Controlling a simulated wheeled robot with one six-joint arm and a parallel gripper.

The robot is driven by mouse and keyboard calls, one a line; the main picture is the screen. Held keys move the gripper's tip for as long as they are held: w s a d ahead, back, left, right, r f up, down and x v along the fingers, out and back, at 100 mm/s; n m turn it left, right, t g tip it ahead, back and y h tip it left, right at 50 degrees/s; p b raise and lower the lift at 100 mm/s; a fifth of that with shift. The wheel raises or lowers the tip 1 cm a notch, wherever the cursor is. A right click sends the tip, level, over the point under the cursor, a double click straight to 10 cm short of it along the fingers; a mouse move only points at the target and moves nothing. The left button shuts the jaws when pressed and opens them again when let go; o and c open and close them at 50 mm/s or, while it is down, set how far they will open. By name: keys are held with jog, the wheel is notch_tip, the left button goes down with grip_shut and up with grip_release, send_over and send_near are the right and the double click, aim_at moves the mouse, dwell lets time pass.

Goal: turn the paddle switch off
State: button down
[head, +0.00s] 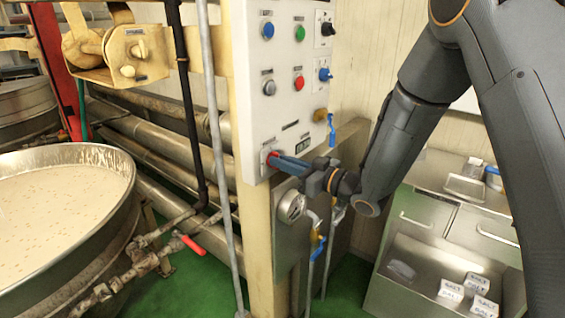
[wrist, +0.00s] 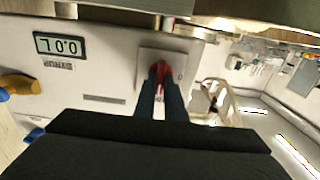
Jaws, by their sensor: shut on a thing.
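The paddle switch is a red paddle (head: 271,155) on a pale plate at the lower left of the white control panel (head: 282,110). In the wrist view the red paddle (wrist: 163,70) shows at the fingertips, with its plate (wrist: 145,58) around it. My gripper (head: 279,160) reaches in from the right, its blue-grey fingers shut on the paddle. In the wrist view my gripper (wrist: 160,82) has its two fingers close together, one on each side of the red. The fingers cover part of the paddle, and I cannot tell its exact tilt.
Blue, green, grey and red buttons (head: 298,82) sit above the switch. A digital display (wrist: 59,46) is beside it in the wrist view. A large kettle (head: 115,232) stands left, a steel cabinet (head: 425,222) right.

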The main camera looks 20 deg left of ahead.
jog(key=n+b, duration=1.7)
jog(key=b, duration=0.1)
jog(key=shift+s+a+f+n+b, duration=0.15)
jog(key=shift+s+f+n+b, duration=0.15)
jog(key=shift+f+n+b, duration=0.1)
jog(key=shift+r, duration=0.1)
dwell(0.4)
jog(key=c, duration=1.8)
grip_release()
